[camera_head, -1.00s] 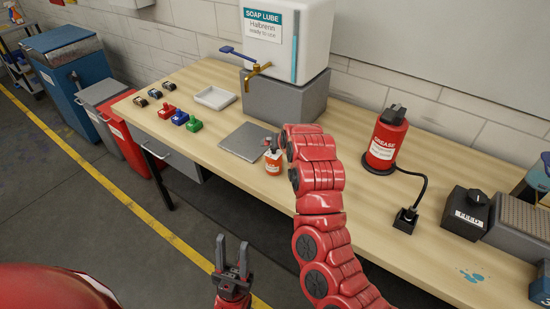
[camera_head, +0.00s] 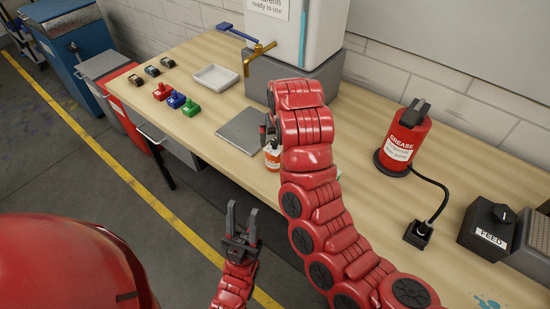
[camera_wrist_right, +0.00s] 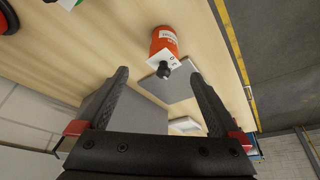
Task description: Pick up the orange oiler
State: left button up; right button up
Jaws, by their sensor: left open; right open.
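The orange oiler (camera_head: 272,158) stands on the wooden workbench (camera_head: 225,165) near its front edge, partly hidden by my right arm in the head view. In the right wrist view the orange oiler (camera_wrist_right: 164,42) shows its orange body, white label and dark tip. My right gripper (camera_wrist_right: 161,76) is open and empty, with the oiler just beyond and between its fingertips, apart from them. In the head view that gripper is mostly hidden behind its arm. My left gripper (camera_head: 243,207) is open and empty, in front of the bench over the floor.
A grey plate (camera_head: 240,130) lies beside the oiler. Red, blue and green small items (camera_head: 176,99) and a white tray (camera_head: 214,77) are farther left. The grey block under the soap tank (camera_head: 262,75) stands behind.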

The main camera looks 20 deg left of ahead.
aim_at(275, 149)
jog(key=x, duration=0.6)
jog(key=shift+a+f, duration=0.1)
jog(key=shift+f, duration=0.1)
jog(key=shift+w+f, duration=0.1)
jog(key=shift+f, duration=0.1)
jog(key=shift+w+a+f+p, duration=0.2)
jog(key=shift+a+f+p, duration=0.05)
jog(key=shift+p, duration=0.2)
jog(key=x, duration=0.1)
jog(key=p+x, duration=0.1)
jog(key=x, duration=0.1)
jog(key=shift+a+r, duration=0.1)
jog(key=shift+a, duration=0.2)
jog(key=shift+p+x, duration=0.35)
jog(key=shift+x, duration=0.4)
jog(key=c, duration=1.4)
jog(key=shift+c, duration=0.2)
